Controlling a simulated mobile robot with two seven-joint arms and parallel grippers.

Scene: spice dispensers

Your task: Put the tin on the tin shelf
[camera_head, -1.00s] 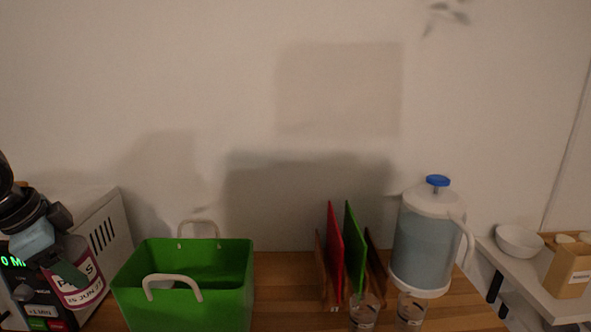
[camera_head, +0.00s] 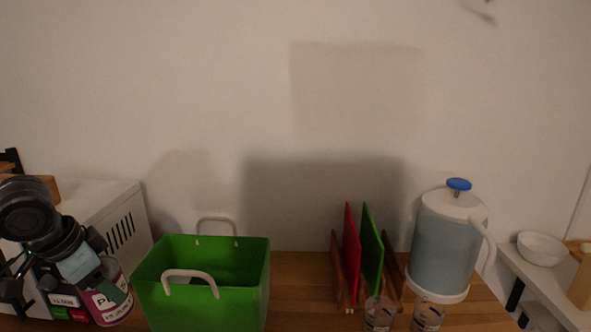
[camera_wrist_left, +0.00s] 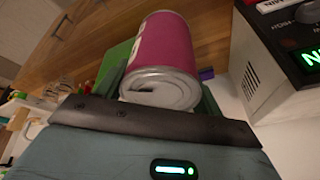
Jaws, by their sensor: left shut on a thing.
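A tin with a magenta label (camera_head: 110,303) shows at the lower left of the head view, partly behind my left gripper (camera_head: 98,277). In the left wrist view the tin (camera_wrist_left: 165,52) lies between the fingers, its metal end facing the camera. My left gripper is shut on the tin and holds it in front of the white microwave. The tin shelf cannot be made out for sure in these views. My right gripper is not in view.
The white microwave (camera_head: 128,222) stands at the left. A green basket (camera_head: 205,290) is right of the tin. Red and green boards (camera_head: 362,255) in a rack, two glasses (camera_head: 378,314) and a pitcher (camera_head: 443,245) stand further right. A white bowl (camera_head: 541,248) sits on a side shelf.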

